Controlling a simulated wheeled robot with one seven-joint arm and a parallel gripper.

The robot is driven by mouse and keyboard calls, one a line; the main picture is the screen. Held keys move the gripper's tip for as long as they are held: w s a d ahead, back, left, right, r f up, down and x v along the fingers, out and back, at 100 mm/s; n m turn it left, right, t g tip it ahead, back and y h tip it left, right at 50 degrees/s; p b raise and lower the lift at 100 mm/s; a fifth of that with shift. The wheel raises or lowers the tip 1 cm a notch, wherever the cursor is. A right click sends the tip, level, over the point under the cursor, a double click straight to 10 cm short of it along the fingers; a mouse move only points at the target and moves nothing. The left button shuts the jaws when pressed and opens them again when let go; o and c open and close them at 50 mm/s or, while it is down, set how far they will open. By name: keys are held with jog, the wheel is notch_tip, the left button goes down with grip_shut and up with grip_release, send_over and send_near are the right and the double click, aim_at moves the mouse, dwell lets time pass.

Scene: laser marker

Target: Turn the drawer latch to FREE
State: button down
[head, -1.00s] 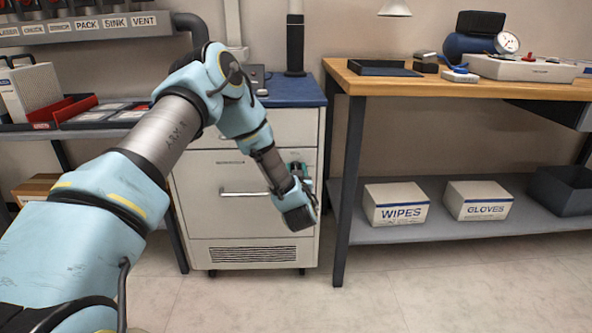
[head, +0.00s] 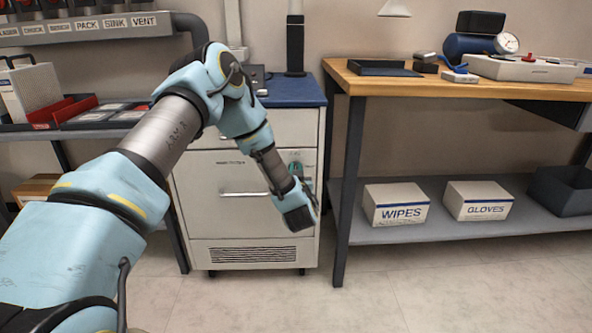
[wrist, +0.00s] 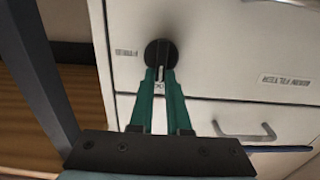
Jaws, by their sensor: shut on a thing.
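The drawer latch is a round black knob (wrist: 163,48) on the white cabinet front, shown upside down in the wrist view. A pale line on it runs lengthwise in the picture, toward my fingers. My gripper (wrist: 160,76) has its two green fingers close together, shut on the latch's grip. Small print (wrist: 123,52) beside the knob is too small to read surely, and lettering between the fingers is mostly hidden. In the head view my gripper (head: 297,168) is at the cabinet's upper right, its wrist partly covering the front (head: 225,178).
A drawer handle (wrist: 245,132) sits near my fingers in the wrist view. A wooden workbench (head: 450,87) stands just right of the cabinet, its dark leg (head: 348,190) close to my wrist. Boxes of wipes (head: 396,204) and gloves (head: 477,201) stand on its lower shelf. The floor in front is clear.

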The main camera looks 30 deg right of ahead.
jog(key=shift+s+d+f+m+p, duration=0.15)
jog(key=shift+d+f+m+p, duration=0.15)
jog(key=shift+m, duration=2.7)
jog(key=shift+s+d+f+m+p, duration=0.1)
jog(key=shift+d+f+m+p, duration=0.2)
jog(key=shift+m, duration=2.7)
jog(key=shift+s+d+f+m+p, duration=0.15)
jog(key=shift+d+f+m, duration=0.15)
jog(key=shift+m, duration=2.7)
jog(key=shift+a+f, duration=0.1)
jog(key=c, duration=0.9)
grip_release()
jog(key=shift+s, duration=0.1)
